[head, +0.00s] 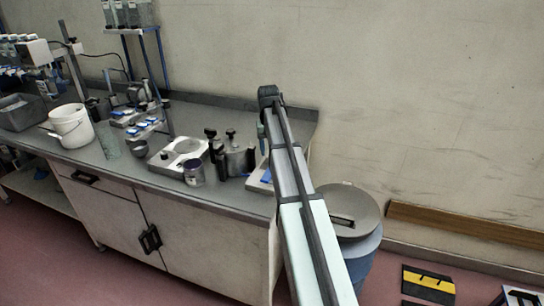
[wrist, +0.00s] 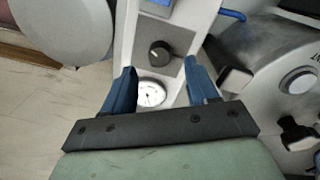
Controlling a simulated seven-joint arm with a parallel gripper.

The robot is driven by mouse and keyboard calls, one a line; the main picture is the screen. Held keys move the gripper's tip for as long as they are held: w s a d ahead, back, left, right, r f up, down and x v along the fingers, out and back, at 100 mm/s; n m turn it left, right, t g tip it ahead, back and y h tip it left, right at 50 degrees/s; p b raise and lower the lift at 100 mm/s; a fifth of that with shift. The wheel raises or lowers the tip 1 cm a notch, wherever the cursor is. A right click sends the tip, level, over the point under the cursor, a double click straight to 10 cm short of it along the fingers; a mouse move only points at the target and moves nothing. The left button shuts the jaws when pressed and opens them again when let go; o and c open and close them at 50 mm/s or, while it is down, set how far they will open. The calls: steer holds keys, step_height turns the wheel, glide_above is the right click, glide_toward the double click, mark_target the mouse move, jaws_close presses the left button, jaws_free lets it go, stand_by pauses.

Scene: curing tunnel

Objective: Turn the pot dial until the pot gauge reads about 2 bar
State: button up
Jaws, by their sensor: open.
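The pot dial (wrist: 160,50) is a round black knob on a pale panel (wrist: 125,40) in the wrist view. The pot gauge (wrist: 150,93), a white round face with a dark needle, sits just below it, partly covered by my gripper's body; its reading is too small to make out. My gripper (wrist: 160,66) is open, its blue fingers on either side of the panel, with the dial between and slightly beyond the tips. I see no finger touching the dial. In the head view my arm hides most of the panel (head: 262,178), and dial and gauge cannot be made out.
A metal pot (wrist: 265,75) stands close right of the panel in the wrist view. A grey-lidded blue drum (head: 360,215) stands beside the bench end. A jar (head: 194,173), white bucket (head: 70,125) and other equipment crowd the bench to the left.

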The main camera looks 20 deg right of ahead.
step_height(320, 180, up, 9)
steer(key=shift+a+r, duration=0.2)
stand_by(0.6)
